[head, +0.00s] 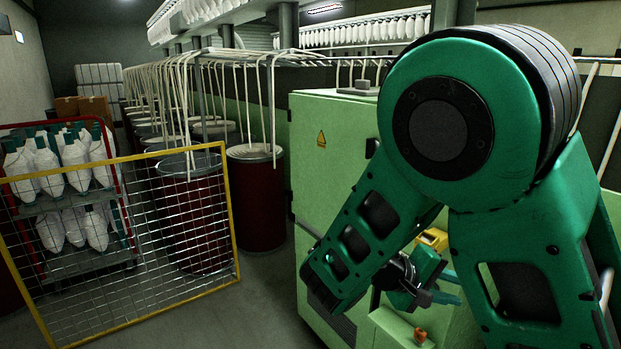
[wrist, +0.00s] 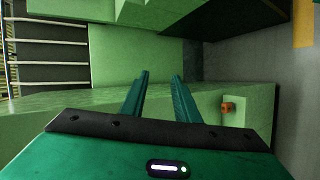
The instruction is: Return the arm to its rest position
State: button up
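My green arm folds over at the right of the head view, with its big round joint at the top. My gripper (head: 450,288) shows small beneath the arm, in front of the light green machine cabinet (head: 335,165), partly hidden by my own links. In the wrist view my gripper (wrist: 160,88) has its two green fingers apart, with nothing between them. The green machine surface (wrist: 130,55) lies beyond the fingertips. I cannot tell how far the fingertips are from it.
A yellow-framed mesh barrier (head: 232,215) stands at the left, before a red-framed trolley (head: 70,262) of white bobbins. Dark red drums (head: 262,205) stand behind it. An orange knob (wrist: 228,107) sits on the machine close to my gripper. Grey floor (head: 245,310) is open between barrier and cabinet.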

jog(key=s+d+f+m+g+y, duration=0.2)
jog(key=s+d+m+g+y, duration=0.4)
jog(key=s+d, duration=0.5)
jog(key=s+r+m+t+y, duration=0.3)
jog(key=s+y, duration=0.3)
jog(key=s, duration=0.6)
jog(key=shift+s+a+r+y, duration=0.3)
jog(key=shift+s+a+r, duration=0.1)
jog(key=shift+a+r, duration=0.05)
jog(key=shift+w+f, duration=0.25)
jog(key=shift+w, duration=0.35)
